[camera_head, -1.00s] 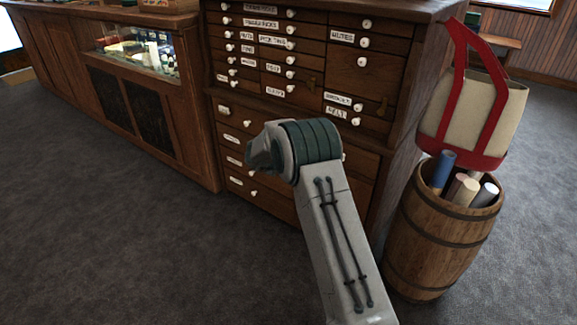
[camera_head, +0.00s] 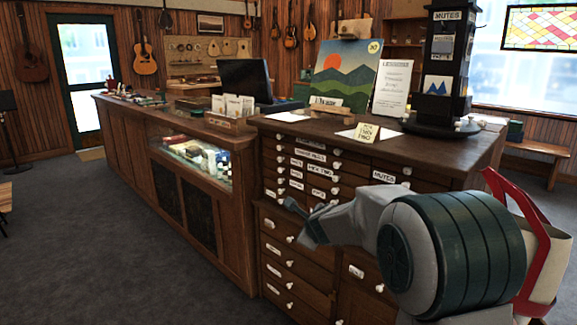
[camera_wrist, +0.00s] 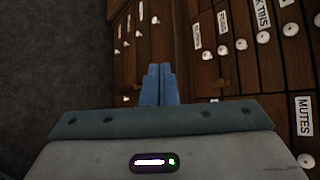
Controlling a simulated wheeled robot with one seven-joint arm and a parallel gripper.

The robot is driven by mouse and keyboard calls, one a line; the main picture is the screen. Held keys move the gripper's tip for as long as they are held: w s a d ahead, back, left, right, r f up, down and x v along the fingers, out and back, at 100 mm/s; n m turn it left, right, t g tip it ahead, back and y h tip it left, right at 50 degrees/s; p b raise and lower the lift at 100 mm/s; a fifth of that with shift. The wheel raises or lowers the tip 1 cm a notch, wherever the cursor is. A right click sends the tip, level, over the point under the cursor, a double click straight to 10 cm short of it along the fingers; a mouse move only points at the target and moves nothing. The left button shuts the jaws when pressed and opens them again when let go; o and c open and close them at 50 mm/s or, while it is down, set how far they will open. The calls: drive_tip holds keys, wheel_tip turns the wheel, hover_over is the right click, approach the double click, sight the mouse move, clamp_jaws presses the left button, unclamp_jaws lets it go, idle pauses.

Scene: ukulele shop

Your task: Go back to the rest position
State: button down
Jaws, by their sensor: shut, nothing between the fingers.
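My gripper's two blue fingers (camera_wrist: 158,82) are together and empty in the wrist view. They point toward the front of the wooden drawer cabinet (camera_wrist: 240,75), with its white knobs and labels; no contact can be made out. In the head view my arm is folded up close at the lower right, in front of the drawer cabinet (camera_head: 290,263). My gripper (camera_head: 292,206) is small and partly hidden there, at the left end of the arm. My arm covers part of the drawers.
A long wooden counter (camera_head: 130,150) with a glass display window runs to the left. A painting (camera_head: 340,75) and a dark display tower (camera_head: 440,80) stand on the cabinet. A red-trimmed bag (camera_head: 545,265) is behind my arm at right. The grey floor (camera_head: 90,240) at left is open.

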drive_tip(key=s+r+n+g+y+p, duration=0.1)
drive_tip(key=s+r+n+g+p, duration=0.1)
drive_tip(key=s+r+n+p, duration=0.35)
drive_tip(key=s+r+n+g+y+p, duration=0.1)
drive_tip(key=s+r+n+p, duration=0.1)
drive_tip(key=s+r+n, duration=0.65)
drive_tip(key=s+d+n+g+h+p, duration=0.2)
drive_tip(key=s+d+n+p, duration=0.2)
drive_tip(key=s, duration=0.8)
drive_tip(key=s+d+r+n+g+h+p, duration=0.1)
drive_tip(key=s+d+n+g+p, duration=0.2)
drive_tip(key=s, duration=0.9)
drive_tip(key=shift+s+d+n+h+p, duration=0.35)
drive_tip(key=shift+d+n+p, duration=0.45)
drive_tip(key=shift+d+n, duration=0.35)
drive_tip(key=shift+w, duration=0.1)
